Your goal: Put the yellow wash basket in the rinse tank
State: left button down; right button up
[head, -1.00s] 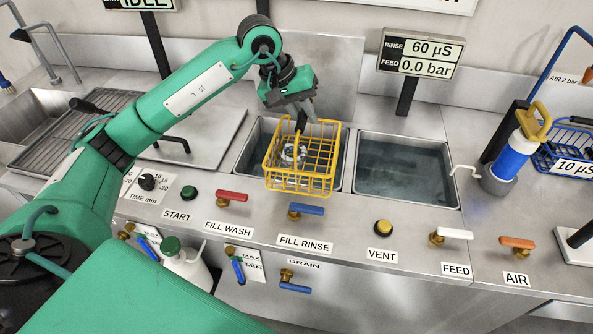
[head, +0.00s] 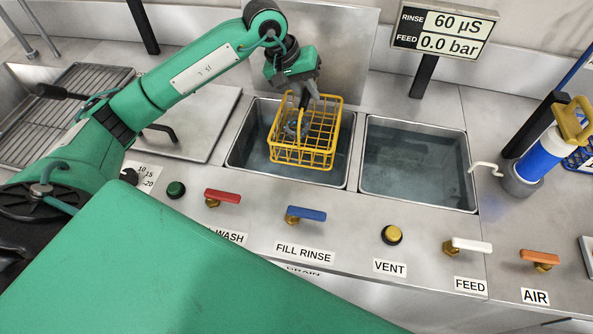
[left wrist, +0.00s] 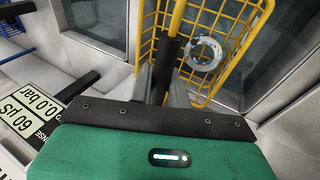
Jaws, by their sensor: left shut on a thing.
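The yellow wire wash basket (head: 318,134) hangs upright from my left gripper (head: 303,99) over the left of two open, water-holding tanks. My left gripper is shut on the basket's handle. The basket also fills the upper middle of the left wrist view (left wrist: 228,38), with the gripper's fingers (left wrist: 166,75) at its near side. A pale ring-shaped part (left wrist: 203,54) lies inside the basket. My right gripper is out of view.
The right tank (head: 418,172) is open and empty of baskets. Valve handles in red (head: 222,196), blue (head: 306,213), white (head: 471,244) and orange (head: 540,257) line the front. A display (head: 441,31) stands behind. A blue-and-white cylinder (head: 538,160) stands right.

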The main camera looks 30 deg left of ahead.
aim_at(303, 131)
pick_arm(q)
notch_tip(303, 131, down, 15)
jog(key=shift+p, duration=0.95)
notch_tip(303, 131, down, 5)
jog(key=shift+r+p, duration=0.1)
jog(key=shift+p, duration=0.2)
jog(key=c, duration=1.3)
grip_release()
jog(key=shift+c, duration=0.2)
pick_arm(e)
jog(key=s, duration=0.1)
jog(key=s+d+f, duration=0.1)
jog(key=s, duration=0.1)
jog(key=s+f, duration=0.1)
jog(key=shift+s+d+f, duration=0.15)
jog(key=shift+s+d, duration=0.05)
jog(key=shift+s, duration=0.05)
